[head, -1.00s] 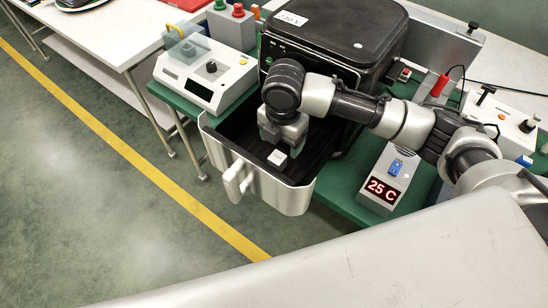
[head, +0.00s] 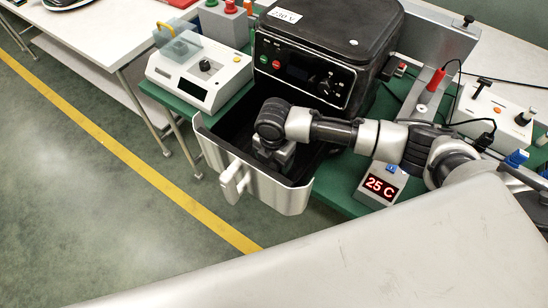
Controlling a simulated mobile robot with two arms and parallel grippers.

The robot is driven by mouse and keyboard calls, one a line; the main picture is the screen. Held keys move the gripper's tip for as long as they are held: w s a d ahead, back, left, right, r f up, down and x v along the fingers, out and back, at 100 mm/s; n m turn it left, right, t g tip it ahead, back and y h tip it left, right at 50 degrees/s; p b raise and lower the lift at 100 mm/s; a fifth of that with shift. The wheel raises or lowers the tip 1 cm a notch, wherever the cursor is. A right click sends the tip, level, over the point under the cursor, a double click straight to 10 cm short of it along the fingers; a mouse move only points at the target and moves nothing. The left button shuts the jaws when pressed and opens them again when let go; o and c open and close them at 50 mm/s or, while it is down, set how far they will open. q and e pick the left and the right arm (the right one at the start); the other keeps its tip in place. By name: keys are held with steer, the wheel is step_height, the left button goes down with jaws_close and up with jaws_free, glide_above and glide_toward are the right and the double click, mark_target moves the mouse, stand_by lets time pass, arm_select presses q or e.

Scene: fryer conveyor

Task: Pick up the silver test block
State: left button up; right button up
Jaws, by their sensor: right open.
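My right gripper (head: 268,160) points down inside the open fryer drawer (head: 280,200). Its fingers are mostly hidden beneath the wrist, and it is open. The silver test block does not show now; the gripper and wrist cover the part of the drawer floor where a small light block lay a second ago. I cannot tell whether the fingers are around the block or touching it. My left gripper is not in view.
The black fryer body (head: 340,30) stands behind the drawer. A white device with a clear cover (head: 200,75) is at left, and a 25 C display box (head: 380,185) is at right. The drawer walls and front handle (head: 234,183) surround the gripper closely.

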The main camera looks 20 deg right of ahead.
steer(key=shift+f, duration=0.3)
steer(key=c, duration=1.1)
steer(key=shift+r, duration=0.1)
